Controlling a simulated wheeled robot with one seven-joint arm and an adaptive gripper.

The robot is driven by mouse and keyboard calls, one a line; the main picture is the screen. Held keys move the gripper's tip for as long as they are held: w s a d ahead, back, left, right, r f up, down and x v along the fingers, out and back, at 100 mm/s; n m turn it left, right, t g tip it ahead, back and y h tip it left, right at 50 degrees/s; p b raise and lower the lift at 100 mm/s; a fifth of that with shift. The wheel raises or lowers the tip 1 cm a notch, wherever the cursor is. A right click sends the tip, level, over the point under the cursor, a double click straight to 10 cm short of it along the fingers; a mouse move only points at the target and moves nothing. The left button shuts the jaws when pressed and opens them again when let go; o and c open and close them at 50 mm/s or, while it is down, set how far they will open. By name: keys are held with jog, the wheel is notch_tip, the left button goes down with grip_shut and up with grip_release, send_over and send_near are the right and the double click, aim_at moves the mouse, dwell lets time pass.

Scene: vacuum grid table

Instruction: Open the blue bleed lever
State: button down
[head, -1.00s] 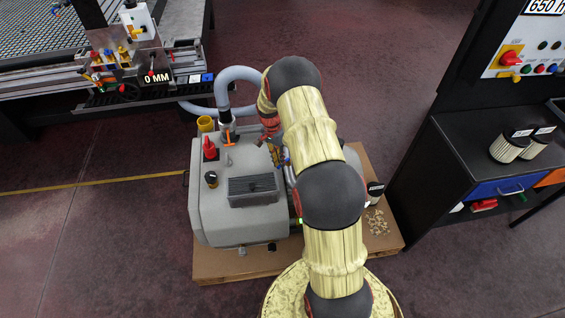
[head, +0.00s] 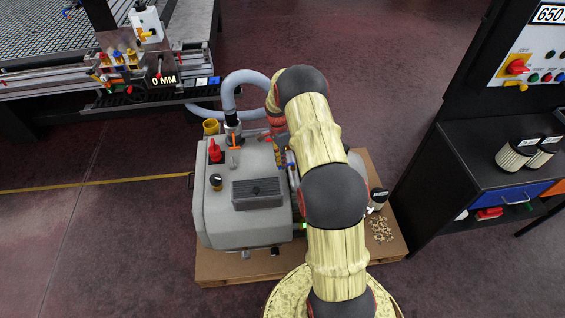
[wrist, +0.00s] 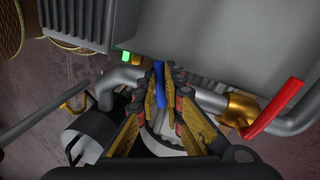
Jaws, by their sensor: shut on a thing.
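The blue bleed lever (wrist: 159,80) stands between the two fingertips of my gripper (wrist: 159,92) in the wrist view. The gripper is shut on it, and the fingers hide most of its lower part. In the head view my gripper (head: 283,155) is at the right side of the grey pump (head: 220,222), partly covered by my arm.
A red lever (wrist: 275,108) on a brass valve (wrist: 240,109) is close to the right of the fingers. Grey pipes run on both sides. In the head view an orange handle (head: 234,141) and a red knob (head: 214,150) stand on the pump, and a grey hose (head: 229,92) curves behind.

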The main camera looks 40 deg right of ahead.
jog(key=c, duration=1.9)
grip_release()
jog(key=r, duration=0.4)
jog(key=w+r, duration=0.1)
jog(key=r, duration=0.3)
jog(key=w+r, duration=0.1)
jog(key=r, duration=0.2)
jog(key=shift+w+d+r, duration=0.2)
jog(key=shift+d+r, duration=0.1)
jog(key=shift+r, duration=0.1)
